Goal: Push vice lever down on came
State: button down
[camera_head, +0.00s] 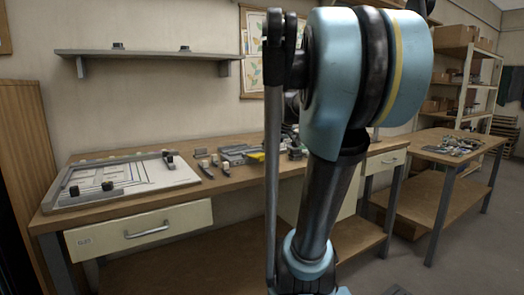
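My arm fills the middle of the head view and covers part of the workbench (226,183). My gripper cannot be made out; it is hidden behind the arm or out of frame. A grey metal device (237,152) with a yellow part lies on the bench just left of my arm. It may be the vice, but it is too small to tell, and I cannot make out a lever or a came. Small dark items beside it are partly covered by my arm.
A pale panel board (130,183) with several small dark blocks lies at the bench's left. Small tools (205,168) lie beside it. A wall shelf (150,54) hangs above. A second table (435,149) with grey parts stands at the right, before a shelving rack (462,75).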

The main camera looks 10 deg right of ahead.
jog(key=shift+s+f, duration=0.1)
jog(key=shift+f, duration=0.05)
jog(key=shift+w+r, duration=0.25)
jog(key=shift+r, duration=0.2)
jog(key=r, duration=0.3)
jog(key=shift+w+a+r, duration=0.15)
jog(key=shift+w+r, duration=0.05)
jog(key=shift+w, duration=0.2)
jog(key=v, duration=0.8)
jog(key=s+f+m+g+h, duration=0.1)
jog(key=s+f+g, duration=0.1)
jog(key=s+f, duration=0.5)
jog(key=s+f+m+g+h, duration=0.1)
jog(key=s+f, duration=0.7)
jog(key=f, duration=0.7)
jog(key=s+a+f+m+g+h, duration=0.1)
jog(key=s+f+m+g, duration=0.1)
jog(key=s+f, duration=0.5)
notch_tip(320, 180, down, 4)
jog(key=shift+s+f+g, duration=0.1)
jog(key=shift+s+g, duration=0.1)
jog(key=shift+g, duration=0.1)
jog(key=shift+a, duration=0.1)
